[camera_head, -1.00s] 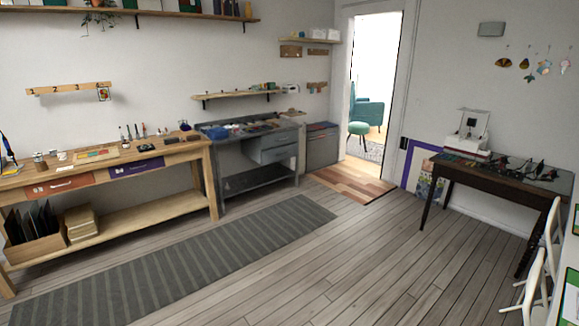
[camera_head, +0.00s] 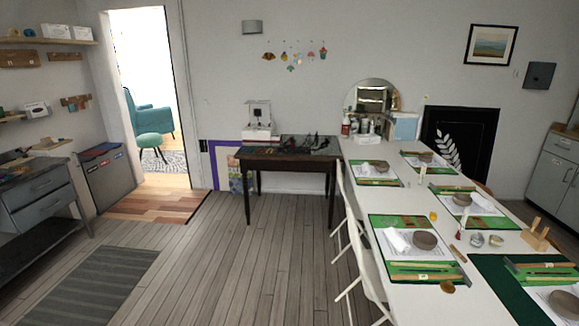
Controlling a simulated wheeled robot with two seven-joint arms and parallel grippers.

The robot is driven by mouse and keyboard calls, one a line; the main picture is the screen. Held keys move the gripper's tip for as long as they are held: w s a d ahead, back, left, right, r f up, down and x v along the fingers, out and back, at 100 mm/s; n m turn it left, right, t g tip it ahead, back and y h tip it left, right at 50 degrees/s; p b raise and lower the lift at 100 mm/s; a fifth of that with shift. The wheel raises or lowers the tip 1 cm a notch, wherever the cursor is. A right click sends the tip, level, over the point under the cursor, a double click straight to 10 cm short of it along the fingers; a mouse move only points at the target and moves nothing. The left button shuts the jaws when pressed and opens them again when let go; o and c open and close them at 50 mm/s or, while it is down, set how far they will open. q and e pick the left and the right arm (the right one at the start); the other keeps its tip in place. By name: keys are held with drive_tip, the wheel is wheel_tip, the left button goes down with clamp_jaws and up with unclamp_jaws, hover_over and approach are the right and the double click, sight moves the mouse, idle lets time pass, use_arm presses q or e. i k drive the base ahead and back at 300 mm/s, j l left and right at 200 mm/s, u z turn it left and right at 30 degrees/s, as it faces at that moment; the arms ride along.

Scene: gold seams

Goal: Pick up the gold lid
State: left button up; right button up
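I cannot make out a gold lid for certain. A small round amber-gold item (camera_head: 447,287) lies at the front left edge of the long white table (camera_head: 420,302), close to a green mat. A small yellow item (camera_head: 433,216) stands farther back on the same table. Both are too small to identify. Two small metallic bowls (camera_head: 477,240) sit near the table's middle. Neither of my grippers is in view.
White chairs (camera_head: 362,262) line the table's left side. Green mats (camera_head: 404,222) with grey bowls cover much of the tabletop. A dark side table (camera_head: 285,158) stands at the back wall. The wooden floor (camera_head: 240,255) left of the chairs is clear, and a doorway (camera_head: 150,90) opens at the back left.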

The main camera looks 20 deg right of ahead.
sight(448, 287)
drive_tip(key=i+z, duration=0.2)
drive_tip(key=z, duration=0.25)
drive_tip(key=i+z, duration=0.2)
drive_tip(key=z, duration=0.25)
drive_tip(key=i+j+z, duration=0.1)
drive_tip(key=z, duration=0.35)
drive_tip(key=i+j+z, duration=0.2)
drive_tip(key=z, duration=0.25)
drive_tip(key=i+j+z, duration=0.2)
drive_tip(key=z, duration=0.3)
drive_tip(key=i+j+z, duration=0.1)
drive_tip(key=j+z, duration=0.2)
drive_tip(key=z, duration=0.15)
drive_tip(key=i+j+z, duration=0.15)
drive_tip(key=j+z, duration=0.15)
drive_tip(key=j, duration=0.15)
drive_tip(key=i+j+z, duration=0.15)
drive_tip(key=j+z, duration=0.15)
drive_tip(key=j, duration=0.15)
drive_tip(key=j+z, duration=0.35)
drive_tip(key=i+j, duration=0.05)
drive_tip(key=j, duration=0.05)
